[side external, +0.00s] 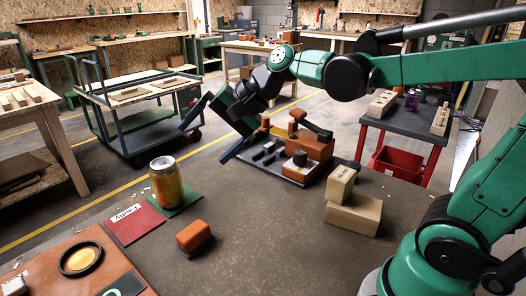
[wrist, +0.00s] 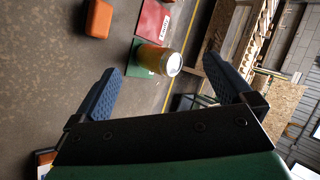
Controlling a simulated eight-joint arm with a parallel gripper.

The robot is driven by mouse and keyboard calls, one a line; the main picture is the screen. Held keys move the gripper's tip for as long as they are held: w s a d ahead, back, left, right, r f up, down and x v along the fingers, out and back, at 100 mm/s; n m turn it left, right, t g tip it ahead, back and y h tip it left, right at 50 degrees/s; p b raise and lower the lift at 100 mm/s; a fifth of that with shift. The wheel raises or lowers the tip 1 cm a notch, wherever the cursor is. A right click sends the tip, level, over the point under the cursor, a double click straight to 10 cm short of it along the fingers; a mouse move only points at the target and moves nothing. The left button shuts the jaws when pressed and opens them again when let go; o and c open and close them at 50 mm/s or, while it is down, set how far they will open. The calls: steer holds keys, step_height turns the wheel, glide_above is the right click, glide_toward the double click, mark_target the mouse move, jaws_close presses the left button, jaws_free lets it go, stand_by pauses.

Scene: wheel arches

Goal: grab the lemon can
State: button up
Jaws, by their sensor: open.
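The lemon can (side external: 166,183), yellow-orange with a silver top, stands upright on a green mat (side external: 187,196) at the left of the dark table. It also shows in the wrist view (wrist: 153,58), between my two finger tips but farther away, with its lid toward the camera. My gripper (side external: 202,145) is open and empty, in the air above and to the right of the can in the side view. Its two blue ridged fingers show spread apart in the wrist view (wrist: 162,64). Nothing hides the can.
A red labelled mat (side external: 134,222) lies left of the can. An orange block (side external: 195,236) lies in front. Cardboard boxes (side external: 352,214) and a dark tray with orange parts (side external: 300,172) stand to the right. The table between the block and boxes is clear.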

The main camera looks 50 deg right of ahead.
mark_target(165, 173)
steer(key=w+d+f+m+t+y, duration=0.1)
steer(key=w+d+m+t+y, duration=0.1)
steer(key=w+m+y, duration=0.35)
steer(key=w+d+f+m+t+y, duration=0.1)
steer(key=w+f+m+t+y, duration=0.15)
steer(key=w+m, duration=0.65)
steer(key=shift+m, duration=0.65)
steer(key=f, duration=0.3)
steer(key=s+f, duration=0.1)
steer(key=f, duration=0.2)
steer(key=s+f, duration=0.1)
steer(key=f, duration=0.3)
steer(key=shift+a, duration=0.1)
steer(key=shift+w+a+f, duration=0.1)
steer(key=shift+w+a, duration=0.1)
steer(key=shift+a, duration=0.05)
steer(key=x, duration=0.5)
steer(key=c, duration=1.4)
